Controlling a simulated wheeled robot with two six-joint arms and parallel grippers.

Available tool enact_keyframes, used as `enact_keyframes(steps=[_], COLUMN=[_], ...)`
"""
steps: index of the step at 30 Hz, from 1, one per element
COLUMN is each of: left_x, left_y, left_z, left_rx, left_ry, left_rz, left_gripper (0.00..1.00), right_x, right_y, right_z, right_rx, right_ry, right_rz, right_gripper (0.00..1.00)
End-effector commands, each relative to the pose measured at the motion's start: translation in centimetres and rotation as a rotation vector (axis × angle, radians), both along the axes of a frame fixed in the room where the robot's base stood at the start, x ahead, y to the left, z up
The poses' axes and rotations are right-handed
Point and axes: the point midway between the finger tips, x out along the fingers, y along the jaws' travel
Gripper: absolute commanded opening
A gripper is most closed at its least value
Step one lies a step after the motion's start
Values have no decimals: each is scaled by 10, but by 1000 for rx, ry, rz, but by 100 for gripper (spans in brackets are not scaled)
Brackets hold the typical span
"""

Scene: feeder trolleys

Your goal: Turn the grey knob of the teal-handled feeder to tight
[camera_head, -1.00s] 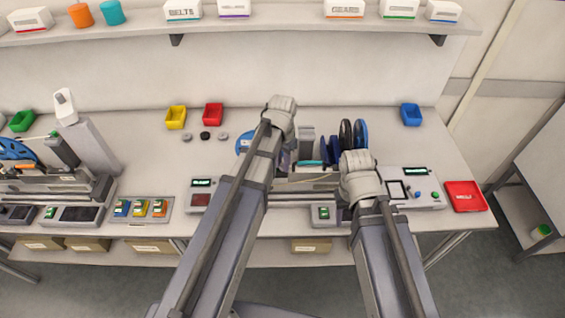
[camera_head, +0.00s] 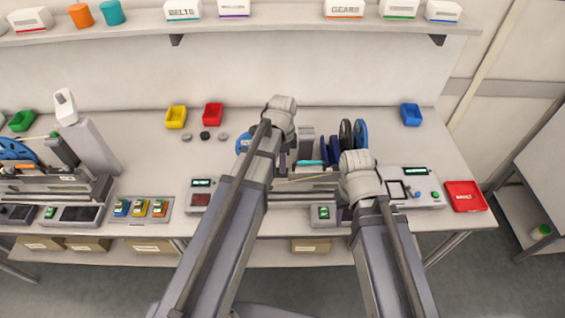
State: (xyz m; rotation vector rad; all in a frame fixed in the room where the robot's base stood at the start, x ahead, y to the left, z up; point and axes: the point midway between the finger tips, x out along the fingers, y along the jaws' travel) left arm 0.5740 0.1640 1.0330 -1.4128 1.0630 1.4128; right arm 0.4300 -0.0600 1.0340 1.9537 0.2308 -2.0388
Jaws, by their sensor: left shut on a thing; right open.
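The teal handle (camera_head: 312,163) shows in the head view between my two arms, on a grey feeder (camera_head: 306,143) on the bench. I cannot make out the grey knob; my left arm covers the area left of the handle. My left gripper (camera_head: 286,163) is mostly hidden behind its own wrist, just left of the teal handle. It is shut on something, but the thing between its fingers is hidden. My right wrist is to the right of and nearer than the teal handle. My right gripper (camera_head: 346,205) is open, with its fingertips mostly hidden by the wrist.
Dark and blue reels (camera_head: 361,134) stand right behind my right wrist. A control panel (camera_head: 425,190) and red tray (camera_head: 465,196) are to the right. Yellow (camera_head: 176,117), red (camera_head: 213,114) and blue (camera_head: 411,115) bins stand at the back. Another feeder with a blue reel (camera_head: 14,150) is far left.

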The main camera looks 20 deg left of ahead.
Motion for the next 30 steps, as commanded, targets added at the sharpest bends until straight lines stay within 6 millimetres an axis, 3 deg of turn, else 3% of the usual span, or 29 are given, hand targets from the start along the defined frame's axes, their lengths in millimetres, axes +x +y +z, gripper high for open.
enact_keyframes(steps=[10,28,29,30], left_x=[0,0,0,0], left_y=[0,0,0,0], left_z=[0,0,0,0], left_rx=[0,0,0,0], left_ry=[0,0,0,0], left_rz=[-141,-171,-170,-170], left_gripper=[0,0,29,33], right_x=[0,0,0,0], right_y=[0,0,0,0], right_z=[0,0,0,0], right_rx=[0,0,0,0], right_ry=[0,0,0,0], right_rz=[0,0,0,0], right_gripper=[51,51,51,51])
